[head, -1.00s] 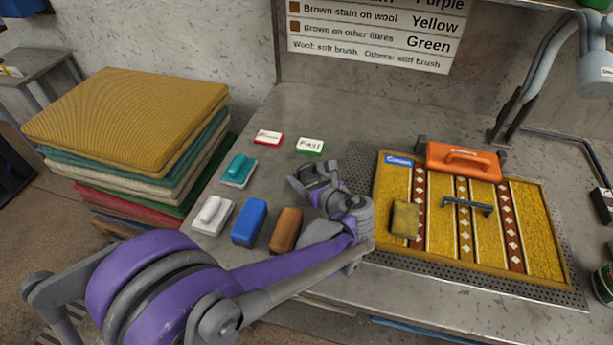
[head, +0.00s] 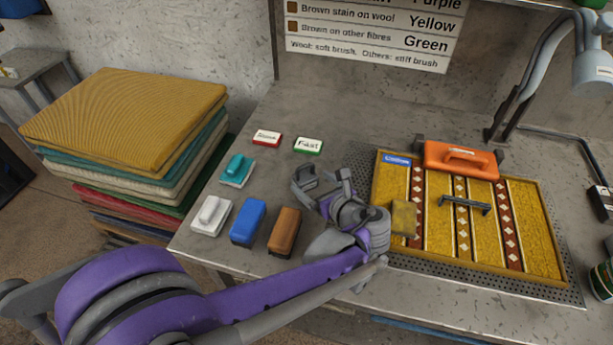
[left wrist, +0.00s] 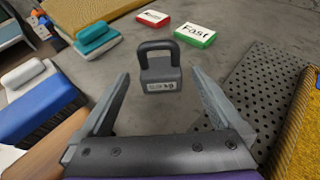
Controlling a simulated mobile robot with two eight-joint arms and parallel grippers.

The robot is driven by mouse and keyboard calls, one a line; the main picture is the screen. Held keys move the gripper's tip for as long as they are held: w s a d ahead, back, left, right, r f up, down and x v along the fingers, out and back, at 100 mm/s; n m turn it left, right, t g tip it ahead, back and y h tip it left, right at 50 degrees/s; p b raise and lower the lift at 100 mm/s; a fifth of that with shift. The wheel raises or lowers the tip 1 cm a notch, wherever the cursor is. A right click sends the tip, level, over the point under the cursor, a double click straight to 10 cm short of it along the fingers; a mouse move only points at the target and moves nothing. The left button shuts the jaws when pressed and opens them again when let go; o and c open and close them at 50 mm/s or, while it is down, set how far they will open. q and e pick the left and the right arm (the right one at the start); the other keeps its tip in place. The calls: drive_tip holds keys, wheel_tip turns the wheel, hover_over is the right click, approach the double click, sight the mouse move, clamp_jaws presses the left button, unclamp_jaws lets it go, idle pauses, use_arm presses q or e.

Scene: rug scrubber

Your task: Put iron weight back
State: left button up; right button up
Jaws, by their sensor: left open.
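The iron weight (left wrist: 160,75) is a dark grey block with a loop handle and a pale "kg" label. It stands upright on the grey bench, just ahead of and centred between my left gripper's fingers in the left wrist view. In the head view the weight (head: 304,179) shows as a small grey shape beside the gripper. My left gripper (head: 332,193) is open and empty, its fingers spread with clear gaps to the weight; it also shows in the left wrist view (left wrist: 160,103). My right gripper is not in view.
Red (head: 267,138) and green (head: 309,145) labelled blocks lie beyond. Teal (head: 237,170), white (head: 211,215), blue (head: 248,222) and brown (head: 285,232) brushes or blocks stand left. A striped rug (head: 440,225) with an orange tool (head: 461,160) and yellow sponge (head: 404,217) lies right.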

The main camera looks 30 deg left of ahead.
use_arm(q)
drive_tip(key=v, duration=0.7)
drive_tip(key=shift+w, duration=0.1)
